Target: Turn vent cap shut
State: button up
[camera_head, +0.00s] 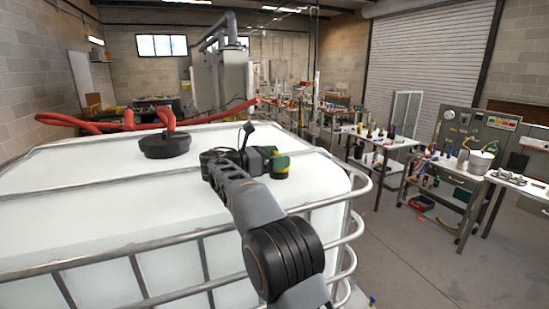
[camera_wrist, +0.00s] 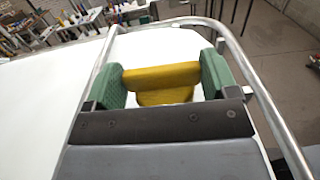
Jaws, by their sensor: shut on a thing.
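The vent cap (camera_wrist: 160,77) is yellow, with a raised bar across its top. It is on the white tank (camera_head: 100,170), near the corner by the metal rail. In the wrist view, the green pads of my gripper (camera_wrist: 162,82) press on both ends of the bar. The dark gripper body hides the near part of the cap. In the head view, my gripper (camera_head: 276,160) is low over the tank top at its right side. Only a small yellow patch of the cap (camera_head: 280,175) shows there, beneath the green pad.
A metal tube cage (camera_head: 352,185) surrounds the tank, its top rail close to my gripper. A black lid (camera_head: 165,146) with a red-orange hose (camera_head: 85,123) is on the tank to the left. Workbenches (camera_head: 375,140) with tools stand at the right, beyond open floor.

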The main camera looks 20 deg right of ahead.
jog(key=o, duration=0.8)
jog(key=shift+a, duration=0.1)
jog(key=a, duration=1.3)
jog(key=shift+w+a, duration=0.1)
jog(key=shift+a, duration=0.2)
jog(key=shift+b, duration=0.3)
